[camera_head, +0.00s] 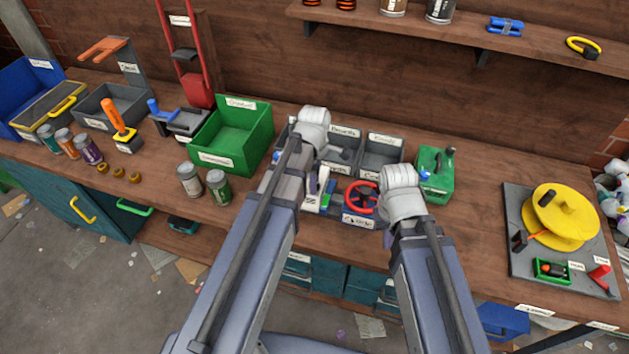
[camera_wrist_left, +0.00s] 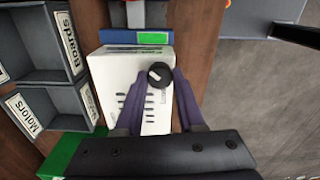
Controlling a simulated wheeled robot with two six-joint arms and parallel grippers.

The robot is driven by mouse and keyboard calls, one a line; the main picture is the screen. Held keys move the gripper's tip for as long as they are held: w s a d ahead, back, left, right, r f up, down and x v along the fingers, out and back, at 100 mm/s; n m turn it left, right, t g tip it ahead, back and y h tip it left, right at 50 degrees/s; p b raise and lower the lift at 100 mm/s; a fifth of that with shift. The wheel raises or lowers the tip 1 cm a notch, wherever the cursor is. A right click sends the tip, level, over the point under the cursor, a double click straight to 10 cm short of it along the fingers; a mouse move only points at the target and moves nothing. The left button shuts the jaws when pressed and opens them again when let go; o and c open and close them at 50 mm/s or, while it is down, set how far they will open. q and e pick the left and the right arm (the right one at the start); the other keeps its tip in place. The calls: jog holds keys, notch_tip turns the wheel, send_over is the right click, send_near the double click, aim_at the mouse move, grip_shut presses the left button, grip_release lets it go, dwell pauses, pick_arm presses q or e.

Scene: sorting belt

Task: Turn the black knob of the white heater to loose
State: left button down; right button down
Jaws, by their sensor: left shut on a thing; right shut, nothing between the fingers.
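The white heater (camera_wrist_left: 118,70) stands on the wooden bench. In the left wrist view its black knob (camera_wrist_left: 160,75) sits near the edge of the face, with a pale pointer mark and small lettering too small to read. My left gripper (camera_wrist_left: 161,83) has its two purple fingers on either side of the knob and is shut on it. In the head view the heater (camera_head: 312,198) is partly hidden by my left gripper (camera_head: 304,188). My right wrist is beside the red ring; my right gripper (camera_head: 385,198) is shut and empty, its fingers mostly hidden.
A red ring (camera_head: 361,197) stands on a labelled blue-grey base right of the heater. Grey labelled bins (camera_head: 381,158) are behind, and a large green bin (camera_head: 232,137) and two jars are left. A green box (camera_head: 435,175) is right of my right wrist.

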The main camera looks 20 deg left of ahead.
pick_arm(q)
jog(key=shift+n, duration=0.6)
jog(key=c, duration=0.5)
grip_release()
jog(key=shift+r, duration=0.1)
notch_tip(320, 180, up, 8)
jog(key=p, duration=0.8)
jog(key=shift+f, duration=0.2)
